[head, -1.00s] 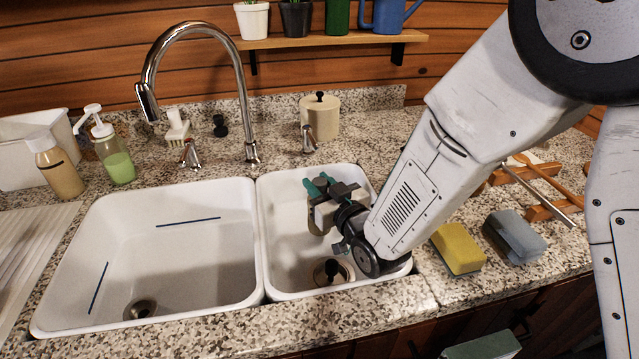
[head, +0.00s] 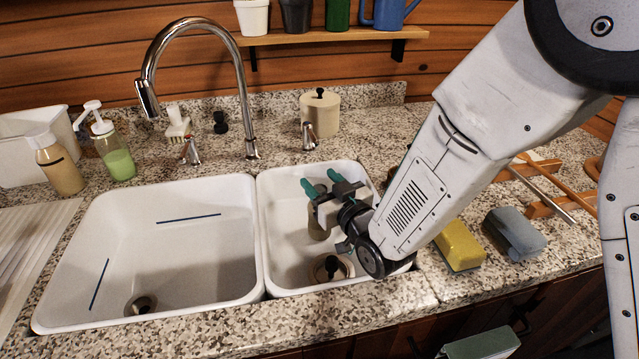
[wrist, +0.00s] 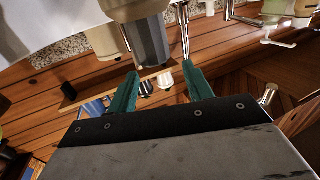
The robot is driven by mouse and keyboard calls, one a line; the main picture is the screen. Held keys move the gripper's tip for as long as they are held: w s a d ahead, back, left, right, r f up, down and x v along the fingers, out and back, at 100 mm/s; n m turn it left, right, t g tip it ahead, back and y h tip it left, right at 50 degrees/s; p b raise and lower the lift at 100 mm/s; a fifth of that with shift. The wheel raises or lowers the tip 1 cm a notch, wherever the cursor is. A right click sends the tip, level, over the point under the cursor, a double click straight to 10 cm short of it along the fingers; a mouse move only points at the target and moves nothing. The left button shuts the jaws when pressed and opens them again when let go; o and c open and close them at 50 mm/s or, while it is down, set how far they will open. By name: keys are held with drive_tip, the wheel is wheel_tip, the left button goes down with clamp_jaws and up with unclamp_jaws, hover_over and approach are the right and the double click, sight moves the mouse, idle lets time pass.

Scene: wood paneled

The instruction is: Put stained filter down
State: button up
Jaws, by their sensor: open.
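A beige and grey cylindrical thing, which I take to be the stained filter (head: 317,226), stands in the small right sink basin (head: 284,268), partly hidden by my gripper. In the wrist view the same thing (wrist: 152,42) shows as a dark grey cylinder with a beige part, beyond the fingertips. My gripper (head: 322,181) is over the basin with its teal fingers apart. In the wrist view nothing is clamped between the fingers (wrist: 162,82). Stains on the filter are too small to tell.
The large left basin (head: 180,250) is empty. A chrome faucet (head: 240,90) stands behind the basins. A yellow sponge (head: 459,246) and a grey-blue sponge (head: 515,234) lie on the counter right of the sink. A lidded canister (head: 320,112) stands behind. A round drain (head: 331,269) is in the small basin.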

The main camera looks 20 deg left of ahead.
drive_tip(key=v, duration=0.6)
drive_tip(key=shift+d, duration=0.1)
